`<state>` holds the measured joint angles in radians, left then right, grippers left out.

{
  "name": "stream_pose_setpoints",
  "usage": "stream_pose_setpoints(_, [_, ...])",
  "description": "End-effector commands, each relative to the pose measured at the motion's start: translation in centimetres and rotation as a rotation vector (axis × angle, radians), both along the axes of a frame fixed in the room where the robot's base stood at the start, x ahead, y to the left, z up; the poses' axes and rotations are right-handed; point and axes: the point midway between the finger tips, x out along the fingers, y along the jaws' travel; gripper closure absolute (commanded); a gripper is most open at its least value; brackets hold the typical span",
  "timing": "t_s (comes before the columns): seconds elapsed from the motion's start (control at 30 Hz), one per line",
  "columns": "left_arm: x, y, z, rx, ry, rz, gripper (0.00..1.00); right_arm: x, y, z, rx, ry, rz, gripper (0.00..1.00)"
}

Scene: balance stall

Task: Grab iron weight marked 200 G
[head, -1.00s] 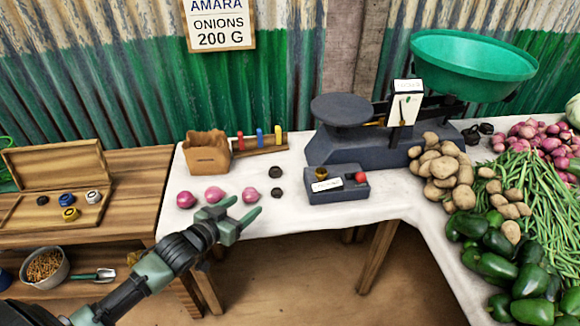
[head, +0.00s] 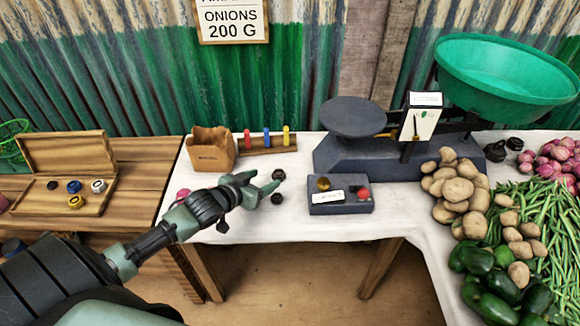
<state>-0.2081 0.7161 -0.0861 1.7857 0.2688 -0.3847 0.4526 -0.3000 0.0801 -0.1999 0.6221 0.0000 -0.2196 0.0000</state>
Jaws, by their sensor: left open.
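Two small dark iron weights lie on the white-covered table, a farther one (head: 279,174) and a nearer one (head: 277,198). Their markings are too small to read, so I cannot tell which is the 200 G one. My left gripper (head: 266,180) is open and empty, with its fingertips close by these two weights in the picture. I cannot tell whether it touches either. More dark weights (head: 496,151) stand to the right of the scale. My right gripper is not in view.
A dark box with a brass knob and red button (head: 341,196) sits right of the weights. The balance scale (head: 400,160) stands behind. A brown bag (head: 212,150) and a rack of coloured pieces (head: 267,143) are behind my gripper. One onion (head: 183,193) shows beside my arm. Potatoes (head: 460,190) lie right.

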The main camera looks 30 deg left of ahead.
Motion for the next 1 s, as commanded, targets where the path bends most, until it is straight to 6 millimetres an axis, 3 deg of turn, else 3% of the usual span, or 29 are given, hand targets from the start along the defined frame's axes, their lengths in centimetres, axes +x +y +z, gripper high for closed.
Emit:
stream_pose_setpoints(0.63, [6.2, -0.2, -3.8, 0.001, 0.000, 0.002, 0.37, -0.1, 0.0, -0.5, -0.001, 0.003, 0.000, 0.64])
stream_pose_setpoints(0.93, [6.7, -0.3, -4.1, 0.001, 0.001, 0.000, 0.37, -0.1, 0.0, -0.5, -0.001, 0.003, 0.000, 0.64])
stream_pose_setpoints(1.0, [6.7, -0.3, -4.1, 0.001, 0.001, 0.000, 0.54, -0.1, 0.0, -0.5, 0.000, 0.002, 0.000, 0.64])
